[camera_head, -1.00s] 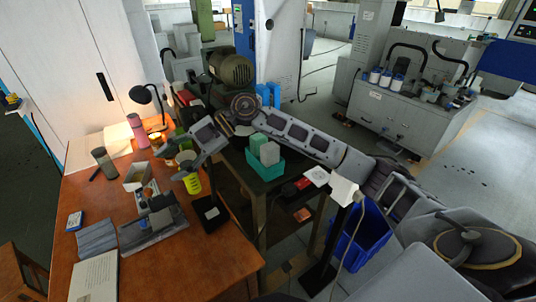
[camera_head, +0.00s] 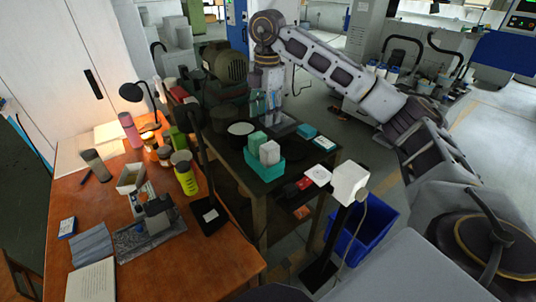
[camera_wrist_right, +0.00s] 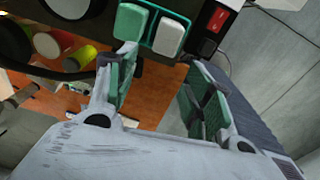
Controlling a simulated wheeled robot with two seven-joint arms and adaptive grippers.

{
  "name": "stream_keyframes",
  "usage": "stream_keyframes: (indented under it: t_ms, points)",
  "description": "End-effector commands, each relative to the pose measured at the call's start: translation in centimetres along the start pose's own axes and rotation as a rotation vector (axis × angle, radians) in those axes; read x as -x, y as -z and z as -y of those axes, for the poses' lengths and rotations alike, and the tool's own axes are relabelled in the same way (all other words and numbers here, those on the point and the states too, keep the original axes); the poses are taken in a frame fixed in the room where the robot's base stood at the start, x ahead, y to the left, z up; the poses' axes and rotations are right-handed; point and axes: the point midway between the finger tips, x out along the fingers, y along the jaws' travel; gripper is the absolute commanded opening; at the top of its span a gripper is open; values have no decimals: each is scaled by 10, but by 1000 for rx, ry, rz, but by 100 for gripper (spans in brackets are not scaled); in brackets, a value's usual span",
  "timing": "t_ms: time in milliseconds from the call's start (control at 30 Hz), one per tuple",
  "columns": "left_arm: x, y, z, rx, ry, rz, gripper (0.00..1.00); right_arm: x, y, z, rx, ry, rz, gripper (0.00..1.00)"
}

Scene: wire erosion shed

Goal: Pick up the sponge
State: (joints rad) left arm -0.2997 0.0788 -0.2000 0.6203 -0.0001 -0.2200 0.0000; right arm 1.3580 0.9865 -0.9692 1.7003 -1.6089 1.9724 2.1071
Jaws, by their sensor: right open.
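A teal tray (camera_head: 266,168) on the dark small table holds two upright blocks, a green one (camera_head: 256,141) and a white one (camera_head: 269,153). I cannot tell which block is the sponge. Both also show at the top of the right wrist view, the green block (camera_wrist_right: 131,20) left of the white block (camera_wrist_right: 169,37). My right gripper (camera_head: 267,101) points down behind the tray, apart from the blocks. In the right wrist view its fingers (camera_wrist_right: 160,92) are spread with nothing between them. My left gripper is not in view.
A white lamp head on a stand (camera_head: 349,182) is right of the small table, near a blue bin (camera_head: 362,236). A tall black stand (camera_head: 208,213), yellow-green bottle (camera_head: 187,180) and desk lamp (camera_head: 133,92) are on the orange desk (camera_head: 190,265). A motor (camera_head: 225,62) is behind.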

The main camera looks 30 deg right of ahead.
Motion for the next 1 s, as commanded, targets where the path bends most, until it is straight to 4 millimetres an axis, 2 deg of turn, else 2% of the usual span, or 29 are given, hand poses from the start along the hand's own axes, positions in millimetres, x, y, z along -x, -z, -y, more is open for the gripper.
stream_keyframes:
  t_ms: [167,533,1000]
  points:
    - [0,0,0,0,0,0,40,8,-14,5,-45,12,42,52]
    - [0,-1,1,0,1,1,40,7,-14,5,-45,12,42,52]
    - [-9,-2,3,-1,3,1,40,-20,-14,6,-42,13,40,52]
